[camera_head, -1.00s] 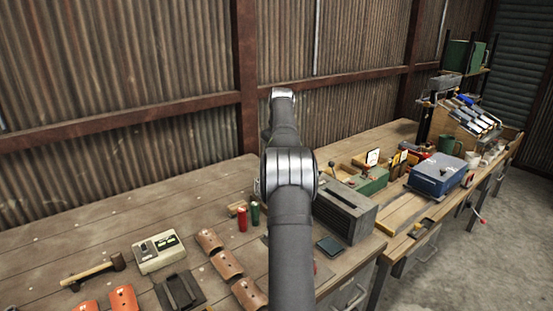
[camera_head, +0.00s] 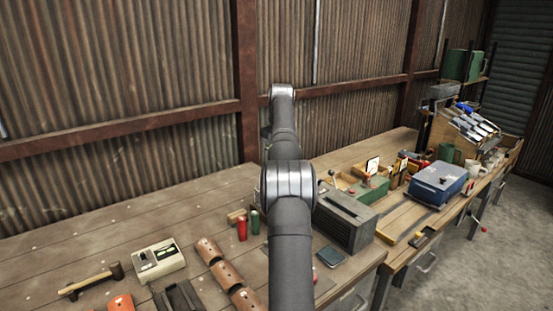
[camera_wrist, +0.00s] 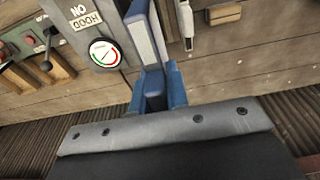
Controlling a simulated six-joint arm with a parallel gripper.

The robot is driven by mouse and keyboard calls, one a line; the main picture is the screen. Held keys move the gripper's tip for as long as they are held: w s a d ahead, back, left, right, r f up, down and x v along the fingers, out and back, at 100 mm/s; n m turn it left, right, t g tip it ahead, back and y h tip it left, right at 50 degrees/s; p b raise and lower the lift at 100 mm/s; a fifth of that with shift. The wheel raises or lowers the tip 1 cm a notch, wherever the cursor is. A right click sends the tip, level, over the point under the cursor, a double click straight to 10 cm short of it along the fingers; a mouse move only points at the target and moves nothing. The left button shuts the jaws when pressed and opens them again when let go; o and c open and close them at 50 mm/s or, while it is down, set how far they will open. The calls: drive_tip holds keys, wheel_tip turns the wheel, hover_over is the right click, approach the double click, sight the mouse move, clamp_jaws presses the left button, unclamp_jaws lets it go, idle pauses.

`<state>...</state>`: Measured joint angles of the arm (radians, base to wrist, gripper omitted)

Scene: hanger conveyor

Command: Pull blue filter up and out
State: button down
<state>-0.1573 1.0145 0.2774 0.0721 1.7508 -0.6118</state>
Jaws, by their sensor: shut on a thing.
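In the wrist view a blue piece with a long pale grey face, the blue filter (camera_wrist: 147,38), stands at top centre. Blue blocks at its lower end mark my gripper (camera_wrist: 155,97), shut on it; where jaw ends and filter begins is hard to tell. The filter's far end runs out of the picture, so I cannot tell whether it touches anything. In the head view my own arm hides the gripper and the held piece.
A round gauge (camera_wrist: 103,52) and a "NO HOOD" label (camera_wrist: 85,19) sit close left of the filter. In the head view a grey box (camera_head: 345,218) and a blue case (camera_head: 438,184) stand on the bench. A hammer (camera_head: 92,281) lies at front left; the bench's back left is clear.

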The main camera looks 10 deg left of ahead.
drive_tip(key=shift+r, duration=1.9)
